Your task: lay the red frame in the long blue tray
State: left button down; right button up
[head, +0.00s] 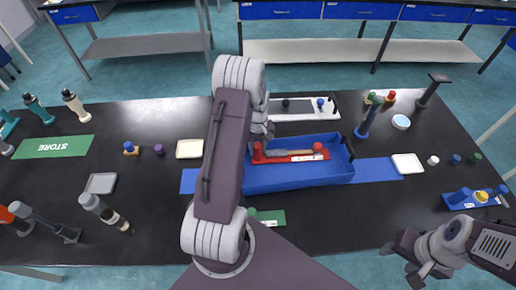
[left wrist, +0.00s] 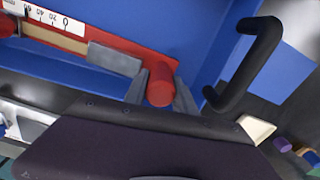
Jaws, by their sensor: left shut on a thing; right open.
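The long blue tray (head: 300,180) stands in the middle of the dark table. The red frame (head: 290,156) lies lengthwise within its walls, with a red knob at each end and a grey and wooden piece along it. My left gripper (head: 259,142) is shut on the frame's left-hand knob; my arm hides part of the tray's left end. In the left wrist view the gripper (left wrist: 161,92) has a finger on each side of the red knob (left wrist: 160,84). I cannot tell whether the frame touches the tray floor. My right gripper (head: 425,262) is open and empty at lower right.
A black handle (head: 348,147) rises at the tray's right end. A white tray (head: 300,113) with knobbed parts lies behind it. A black post (head: 430,92), a blue-handled tool (head: 367,120) and a white dish (head: 407,164) stand to the right. Bottles and a green STORE mat (head: 55,147) are at left.

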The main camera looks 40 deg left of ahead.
pick_arm(q)
jog(key=shift+f, duration=0.15)
jog(key=c, duration=1)
grip_release()
jog(key=shift+r, duration=0.2)
notch_tip(320, 180, up, 12)
jog(key=shift+r, duration=0.1)
jog(key=s+d+m, duration=0.3)
jog(key=s+d, duration=0.1)
jog(key=d, duration=0.2)
jog(key=s+d+f+m, duration=0.1)
jog(key=s+d+m, duration=0.2)
jog(key=s+d, duration=0.2)
jog(key=s+d+m+t, duration=0.1)
jog(key=s+d+m, duration=0.2)
jog(key=d, duration=0.3)
jog(key=shift+s+d+f+m, duration=0.25)
jog(key=shift+s+d+m, duration=0.05)
jog(key=shift+s, duration=0.35)
